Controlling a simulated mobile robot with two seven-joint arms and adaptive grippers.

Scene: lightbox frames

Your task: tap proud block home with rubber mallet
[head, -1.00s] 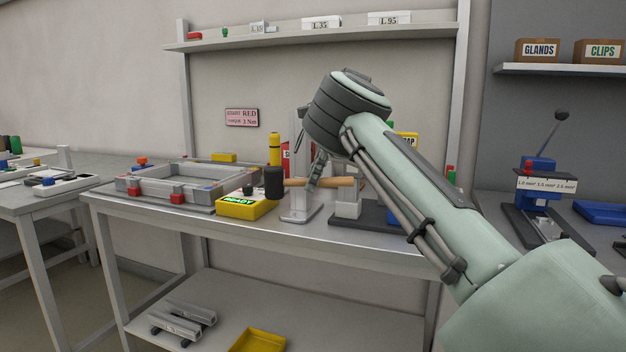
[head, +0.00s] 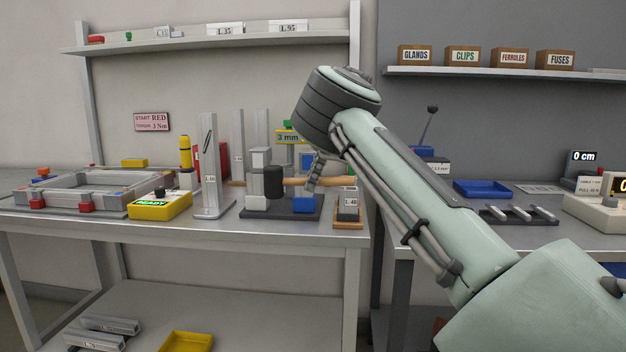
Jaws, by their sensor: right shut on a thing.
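My right gripper (head: 312,178) is shut on the wooden handle (head: 333,182) of the mallet, partly hidden behind my arm's wrist. The black mallet head (head: 264,180) points left, with the handle about level. In the picture the head overlaps a fixture with a dark base (head: 280,215), a grey upright block (head: 259,157), a white block (head: 257,203) and a blue block (head: 303,203). I cannot tell whether the head touches any of them, or which block is proud. A light grey frame (head: 75,187) lies on the bench's left. My left gripper is not in view.
A yellow box reading READY (head: 160,207) and a tall grey post (head: 210,165) stand left of the fixture. A small wooden-based holder (head: 347,222) stands near the bench's right end. A second bench with a blue tray (head: 482,189) is to the right.

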